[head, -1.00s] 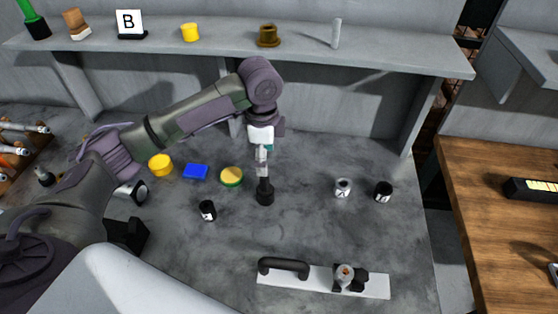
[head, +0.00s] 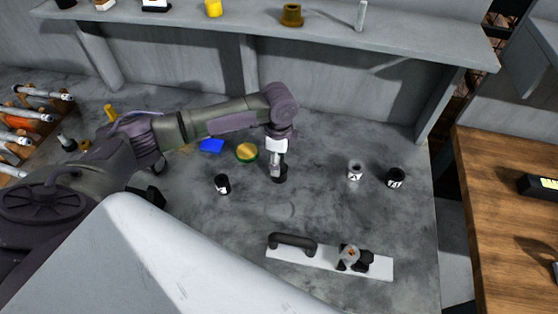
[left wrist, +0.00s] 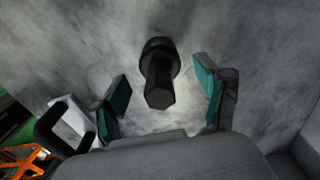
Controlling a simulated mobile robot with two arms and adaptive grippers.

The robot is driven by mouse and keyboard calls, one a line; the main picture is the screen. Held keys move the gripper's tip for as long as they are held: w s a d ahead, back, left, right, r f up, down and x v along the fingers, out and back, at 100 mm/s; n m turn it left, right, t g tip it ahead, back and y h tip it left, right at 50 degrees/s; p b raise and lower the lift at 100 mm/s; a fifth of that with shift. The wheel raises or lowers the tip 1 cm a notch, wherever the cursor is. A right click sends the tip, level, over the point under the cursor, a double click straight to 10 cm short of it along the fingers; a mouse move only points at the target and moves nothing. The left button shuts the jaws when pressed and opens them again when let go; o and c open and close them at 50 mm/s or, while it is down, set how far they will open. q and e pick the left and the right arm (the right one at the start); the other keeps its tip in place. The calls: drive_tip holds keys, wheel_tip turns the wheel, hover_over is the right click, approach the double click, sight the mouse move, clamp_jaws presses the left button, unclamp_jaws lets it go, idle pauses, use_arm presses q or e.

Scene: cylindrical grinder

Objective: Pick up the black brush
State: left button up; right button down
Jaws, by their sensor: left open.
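The black brush (head: 281,175) stands upright on the grey bench, directly below my left gripper (head: 276,163) in the head view. In the left wrist view the brush (left wrist: 159,72) shows as a dark round base with a narrower handle pointing toward the camera. The teal-padded fingers of my left gripper (left wrist: 162,86) are open, one on each side of the handle, with a gap on both sides. The head view partly hides the brush behind the gripper. My right gripper is not in view.
A small black jar (head: 222,184) stands nearer. Two labelled jars (head: 355,170) (head: 395,178) are to the right. A white plate with a black handle (head: 320,258) lies in front. A shelf (head: 330,38) runs behind.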

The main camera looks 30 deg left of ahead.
use_arm(q)
drive_tip(key=shift+f, duration=0.8)
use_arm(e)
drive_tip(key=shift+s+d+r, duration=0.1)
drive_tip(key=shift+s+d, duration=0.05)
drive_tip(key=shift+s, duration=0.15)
use_arm(q)
drive_tip(key=c, duration=1.2)
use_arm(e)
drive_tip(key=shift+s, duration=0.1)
use_arm(q)
drive_tip(key=shift+r, duration=0.15)
drive_tip(key=shift+c, duration=0.2)
